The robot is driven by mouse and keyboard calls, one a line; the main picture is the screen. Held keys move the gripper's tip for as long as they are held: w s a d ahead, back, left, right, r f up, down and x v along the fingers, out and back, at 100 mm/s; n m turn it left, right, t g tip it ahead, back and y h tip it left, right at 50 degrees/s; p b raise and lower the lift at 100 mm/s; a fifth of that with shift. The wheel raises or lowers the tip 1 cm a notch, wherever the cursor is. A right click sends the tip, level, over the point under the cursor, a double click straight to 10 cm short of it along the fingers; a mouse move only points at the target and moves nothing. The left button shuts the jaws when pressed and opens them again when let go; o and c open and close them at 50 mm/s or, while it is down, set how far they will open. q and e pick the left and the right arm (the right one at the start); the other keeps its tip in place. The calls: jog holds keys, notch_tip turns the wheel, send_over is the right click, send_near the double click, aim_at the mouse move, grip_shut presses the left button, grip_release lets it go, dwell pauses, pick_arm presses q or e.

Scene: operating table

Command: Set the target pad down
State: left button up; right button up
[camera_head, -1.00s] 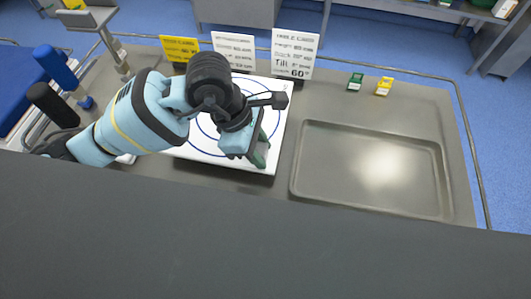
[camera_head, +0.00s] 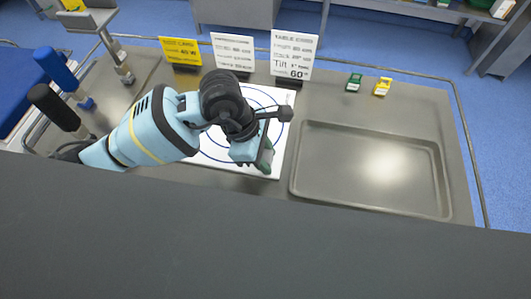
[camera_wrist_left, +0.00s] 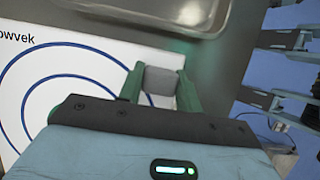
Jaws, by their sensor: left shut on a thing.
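The target pad is a white square board with blue rings (camera_head: 272,130), left of the sunken tray in the head view. In the left wrist view the pad (camera_wrist_left: 110,62) lies at the left, with part of a printed word at its corner. My left gripper (camera_head: 266,163) is at the pad's near right corner, its green fingers pointing down. In the left wrist view the left gripper (camera_wrist_left: 160,84) is shut on a grey block at the pad's right edge, apparently part of the pad. My arm hides the pad's left part. I cannot tell whether the pad touches the table.
A sunken metal tray (camera_head: 298,165) fills the table's right side. A yellow card (camera_head: 180,51) and two white cards (camera_head: 233,52) (camera_head: 293,57) stand behind the pad. Small green (camera_head: 354,82) and yellow (camera_head: 382,87) items lie behind the tray. A rail edges the table.

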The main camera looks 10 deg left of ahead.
pick_arm(q)
jog(key=o, duration=1.2)
jog(key=shift+r, duration=0.1)
jog(key=v, duration=1.2)
